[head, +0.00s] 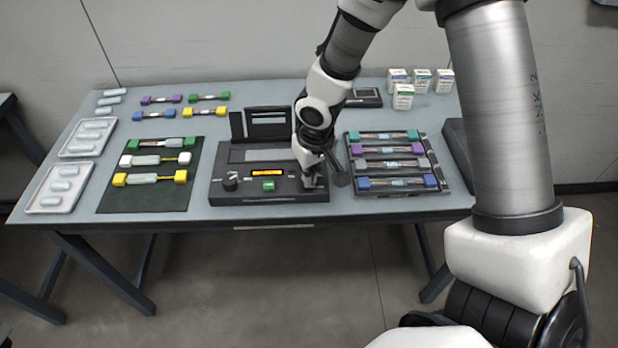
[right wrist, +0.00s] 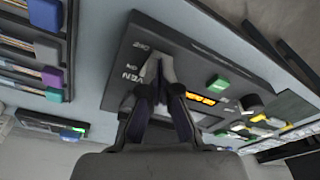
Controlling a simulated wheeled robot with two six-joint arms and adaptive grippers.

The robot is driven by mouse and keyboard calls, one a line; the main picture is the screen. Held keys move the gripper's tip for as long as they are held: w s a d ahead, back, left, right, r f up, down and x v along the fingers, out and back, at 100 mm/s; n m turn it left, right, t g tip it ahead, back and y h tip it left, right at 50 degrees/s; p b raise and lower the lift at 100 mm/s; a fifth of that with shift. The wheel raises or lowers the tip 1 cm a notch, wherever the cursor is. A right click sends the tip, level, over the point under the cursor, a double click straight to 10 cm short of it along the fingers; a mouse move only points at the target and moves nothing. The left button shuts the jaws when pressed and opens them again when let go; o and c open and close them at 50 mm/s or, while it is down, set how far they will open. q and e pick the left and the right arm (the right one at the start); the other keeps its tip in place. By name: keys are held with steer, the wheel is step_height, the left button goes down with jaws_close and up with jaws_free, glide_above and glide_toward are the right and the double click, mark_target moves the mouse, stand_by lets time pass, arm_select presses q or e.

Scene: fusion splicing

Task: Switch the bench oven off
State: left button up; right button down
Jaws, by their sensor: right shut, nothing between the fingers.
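The bench oven's control is on the dark splicing unit (head: 265,190) at the middle of the table's front. It also shows in the right wrist view (right wrist: 195,55), with white oven lettering beside my fingertips. My right gripper (head: 310,182) is shut and empty, its tips at the right end of the front panel. In the right wrist view the fingertips (right wrist: 160,68) are close to or touching the panel by the lettering. My left gripper is not in view.
A glowing orange display (head: 267,173), a green button (head: 268,185) and a dark knob (head: 230,181) are on the panel left of my gripper. A rack (head: 395,151) of coloured holders stands close on the right. A dark mat (head: 146,203) with holders lies left.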

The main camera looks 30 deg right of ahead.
steer(key=shift+f+b, duration=0.3)
steer(key=shift+f, duration=0.05)
step_height(320, 180, up, 7)
steer(key=p, duration=0.6)
steer(key=shift+r, duration=0.1)
stand_by(0.4)
steer(key=s+a+f+m+g, duration=0.1)
steer(key=s+a+f+g, duration=0.15)
steer(key=s+f, duration=1)
steer(key=s+a+f+g, duration=0.2)
steer(key=s+a+f, duration=0.1)
steer(key=s+f, duration=0.9)
steer(key=w+t, duration=0.1)
steer(key=w+d+r, duration=0.1)
steer(key=w+t, duration=0.1)
steer(key=shift+w+d+r+n+t, duration=0.15)
steer(key=shift+w+d+n+t, duration=0.15)
steer(key=shift+w+n+t, duration=0.1)
